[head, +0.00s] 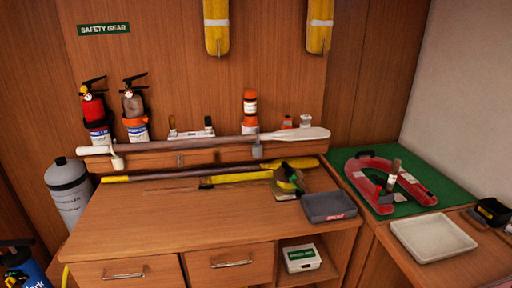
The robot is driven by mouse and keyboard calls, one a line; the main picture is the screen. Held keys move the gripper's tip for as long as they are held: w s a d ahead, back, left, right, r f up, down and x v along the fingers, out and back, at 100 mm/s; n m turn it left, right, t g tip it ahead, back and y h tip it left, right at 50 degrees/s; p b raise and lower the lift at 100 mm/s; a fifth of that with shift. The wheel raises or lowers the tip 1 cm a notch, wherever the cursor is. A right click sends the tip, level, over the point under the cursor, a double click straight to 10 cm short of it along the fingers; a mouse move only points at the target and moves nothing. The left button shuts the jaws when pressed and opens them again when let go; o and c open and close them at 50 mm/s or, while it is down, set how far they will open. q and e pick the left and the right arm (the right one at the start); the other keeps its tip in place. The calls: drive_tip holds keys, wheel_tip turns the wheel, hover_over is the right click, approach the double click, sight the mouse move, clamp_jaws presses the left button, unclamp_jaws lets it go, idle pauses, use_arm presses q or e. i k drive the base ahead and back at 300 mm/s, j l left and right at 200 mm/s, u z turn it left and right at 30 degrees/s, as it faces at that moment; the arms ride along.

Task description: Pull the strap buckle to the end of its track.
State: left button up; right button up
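I cannot pick out the strap buckle or its track for certain. A small yellow and dark item (288,181) lies at the back right of the wooden counter, beside a grey bin; it is too small to tell what it is. A red horseshoe-shaped float (413,186) lies on a green mat at the right, with a short brown upright piece (393,172) at its middle. Two small light fittings hang at the long pale oar, one at the left (117,162) and one at the right (257,150). Neither of my grippers is in view.
The pale oar (305,134) lies along the back ledge; yellow and dark poles (220,179) lie below it. A grey bin (328,206) and white tray (433,238) stand at the right. Fire extinguishers (93,110) stand at the back left. The counter's front (190,222) is clear.

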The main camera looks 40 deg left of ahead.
sight(207, 184)
drive_tip(key=i+l+u, duration=0.15)
drive_tip(key=i, duration=0.3)
drive_tip(key=i+u, duration=0.15)
drive_tip(key=i, duration=0.3)
